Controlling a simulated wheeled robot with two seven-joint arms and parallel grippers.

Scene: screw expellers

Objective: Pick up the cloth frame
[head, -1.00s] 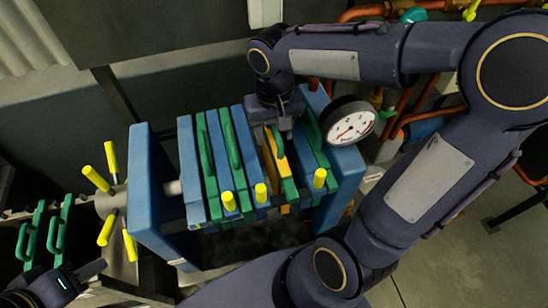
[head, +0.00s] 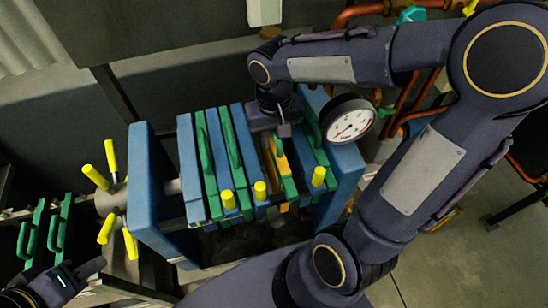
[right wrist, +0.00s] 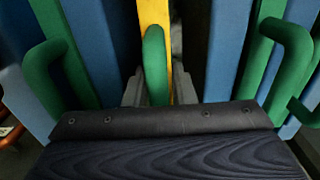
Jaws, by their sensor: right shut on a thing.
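The yellow-edged frame (head: 281,158) with a green arched handle stands upright in the press, between blue plates; I take it as the cloth frame. In the right wrist view its yellow edge (right wrist: 154,14) is behind the green handle (right wrist: 155,62). My right gripper (head: 283,130) is over the frame's top, with its two fingers on either side of that handle and shut on it; it also shows in the right wrist view (right wrist: 157,92). My left gripper (head: 92,268) is at the lower left, apart from the press; its jaw opening is unclear.
Blue plates (head: 188,165) and green-handled frames (head: 204,150) stand close on both sides. Yellow knobs (head: 229,200) stick out in front. A pressure gauge (head: 348,120) is right of the gripper. More green handles (head: 57,228) and a yellow-spoked handwheel (head: 110,200) are at left.

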